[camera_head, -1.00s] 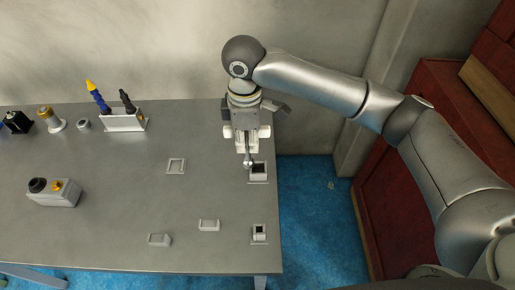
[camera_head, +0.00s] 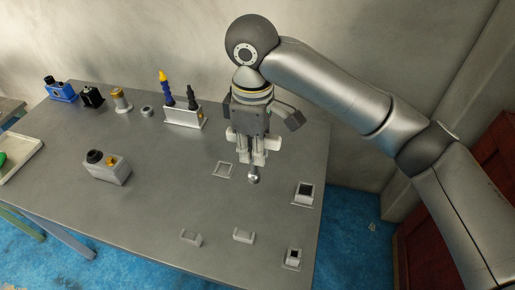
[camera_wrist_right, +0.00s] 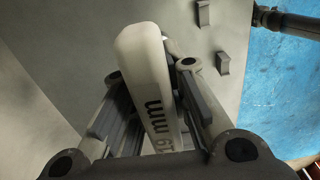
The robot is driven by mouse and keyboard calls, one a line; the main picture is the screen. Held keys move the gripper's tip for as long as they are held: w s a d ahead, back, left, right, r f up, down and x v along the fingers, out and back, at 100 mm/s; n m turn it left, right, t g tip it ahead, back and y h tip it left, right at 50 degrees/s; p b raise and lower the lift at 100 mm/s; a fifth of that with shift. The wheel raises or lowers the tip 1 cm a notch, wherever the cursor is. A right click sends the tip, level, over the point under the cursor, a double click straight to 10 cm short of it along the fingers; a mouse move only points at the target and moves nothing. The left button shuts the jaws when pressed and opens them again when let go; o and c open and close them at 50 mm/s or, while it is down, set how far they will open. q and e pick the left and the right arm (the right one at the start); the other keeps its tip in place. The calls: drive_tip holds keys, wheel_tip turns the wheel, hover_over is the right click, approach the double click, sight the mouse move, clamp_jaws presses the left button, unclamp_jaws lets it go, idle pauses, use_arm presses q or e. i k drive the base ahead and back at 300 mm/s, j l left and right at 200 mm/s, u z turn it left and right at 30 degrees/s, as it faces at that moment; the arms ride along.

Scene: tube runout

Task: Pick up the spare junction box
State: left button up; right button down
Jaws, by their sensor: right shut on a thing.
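My right gripper (camera_head: 252,155) is shut on a pale bar-like tool, whose white body with "mm" lettering (camera_wrist_right: 152,90) lies between the fingers in the right wrist view. Its round metal end (camera_head: 253,178) points down over the table, right of a pale square outline (camera_head: 223,170). Two small boxes with dark openings stand at the table's right side, one farther back (camera_head: 304,190) and one near the front (camera_head: 293,256). I cannot tell which thing is the spare junction box. My left gripper is not in view.
On the grey table (camera_head: 150,215) are two small clips (camera_head: 191,237) (camera_head: 243,235), a grey box with black and yellow knobs (camera_head: 107,170), and a rack with blue and black tools (camera_head: 184,117). A pale tray (camera_head: 22,160) is at far left.

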sight(117, 172)
drive_tip(key=j+z, duration=0.15)
drive_tip(key=j, duration=0.75)
drive_tip(key=j+z, duration=0.1)
drive_tip(key=j, duration=0.8)
drive_tip(key=k+j+z, duration=0.15)
drive_tip(key=j, duration=0.7)
